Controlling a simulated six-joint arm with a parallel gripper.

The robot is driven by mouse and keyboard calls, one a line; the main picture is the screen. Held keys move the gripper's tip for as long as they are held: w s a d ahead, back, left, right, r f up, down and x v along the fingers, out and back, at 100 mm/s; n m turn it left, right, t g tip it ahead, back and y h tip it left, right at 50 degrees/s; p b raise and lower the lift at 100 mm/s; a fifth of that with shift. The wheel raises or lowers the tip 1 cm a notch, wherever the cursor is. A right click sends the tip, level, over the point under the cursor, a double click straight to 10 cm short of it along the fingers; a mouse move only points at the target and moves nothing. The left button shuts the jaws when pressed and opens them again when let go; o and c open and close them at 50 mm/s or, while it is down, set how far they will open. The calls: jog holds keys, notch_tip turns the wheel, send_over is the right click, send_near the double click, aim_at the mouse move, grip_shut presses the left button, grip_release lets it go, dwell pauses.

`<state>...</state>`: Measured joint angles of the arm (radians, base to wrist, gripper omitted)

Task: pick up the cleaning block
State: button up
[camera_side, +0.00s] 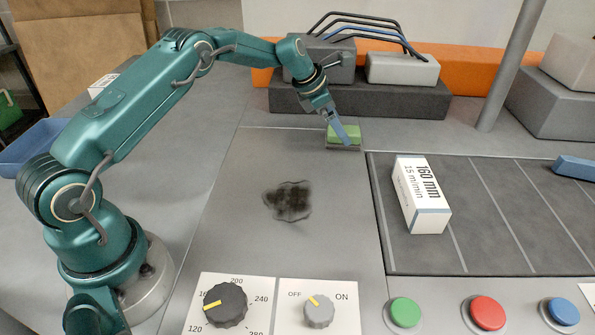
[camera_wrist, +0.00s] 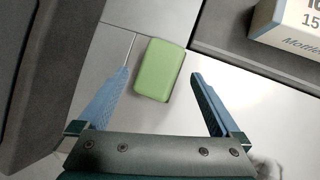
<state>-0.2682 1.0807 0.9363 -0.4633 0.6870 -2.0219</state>
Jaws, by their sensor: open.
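The cleaning block is a green rounded block (camera_side: 345,133) lying on the grey work surface, near the dark base at the back. It also shows in the wrist view (camera_wrist: 159,70), ahead of and partly between the fingers. My gripper (camera_side: 341,130) has blue fingers and is at the block in the side view, covering part of it. In the wrist view my gripper (camera_wrist: 160,80) is open, with one finger on each side of the block and gaps between. Nothing is held. I cannot tell the exact height of the fingertips.
A dark smudge (camera_side: 290,201) marks the surface in front. A white box labelled 160 mm (camera_side: 420,195) stands on the dark belt (camera_side: 480,245) to the right. A dark grey base (camera_side: 400,101) lies behind the block. Knobs and coloured buttons line the front edge.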

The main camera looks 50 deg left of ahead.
jog(key=shift+x, duration=1.2)
jog(key=c, duration=1.5)
